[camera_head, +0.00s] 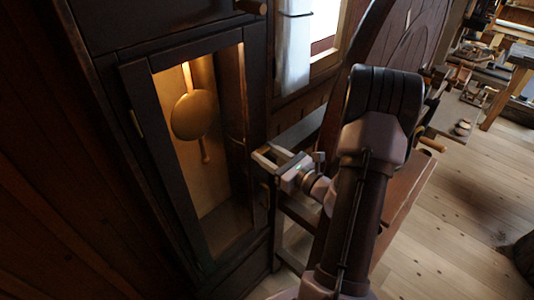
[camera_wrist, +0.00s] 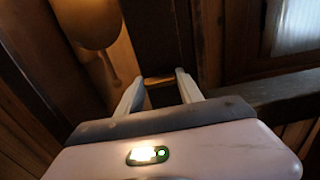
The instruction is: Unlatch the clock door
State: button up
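The clock door (camera_head: 165,170) is a dark frame around a lit opening in a tall dark case, and looks closed. A round brass pendulum (camera_head: 195,115) hangs behind it and also shows in the wrist view (camera_wrist: 92,22). My gripper (camera_head: 272,158) is at the right edge of the door, with its two pale fingers spread apart. In the wrist view a small wooden bar (camera_wrist: 160,79), possibly the latch, lies between the fingertips (camera_wrist: 158,82). I cannot tell whether the fingers touch it. The latch is not clearly visible in the head view.
A brass hinge (camera_head: 136,123) is on the door's left side. A window with a pale curtain (camera_head: 295,45) is right of the clock. A dark wooden piece of furniture stands close behind my arm. Open plank floor (camera_head: 470,190) lies at the right.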

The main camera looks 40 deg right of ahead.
jog(key=c, duration=0.4)
jog(key=shift+m+p, duration=0.3)
jog(key=m+p, duration=0.2)
jog(key=shift+r+m, duration=0.15)
jog(key=shift+m, duration=0.25)
jog(key=m+p, duration=0.3)
jog(key=m, duration=0.1)
jog(key=shift+p, duration=0.4)
jog(key=m+p, duration=0.4)
jog(key=m, duration=0.1)
jog(key=shift+m, duration=0.4)
jog(key=shift+m+p, duration=1.2)
jog(key=shift+m, duration=1.1)
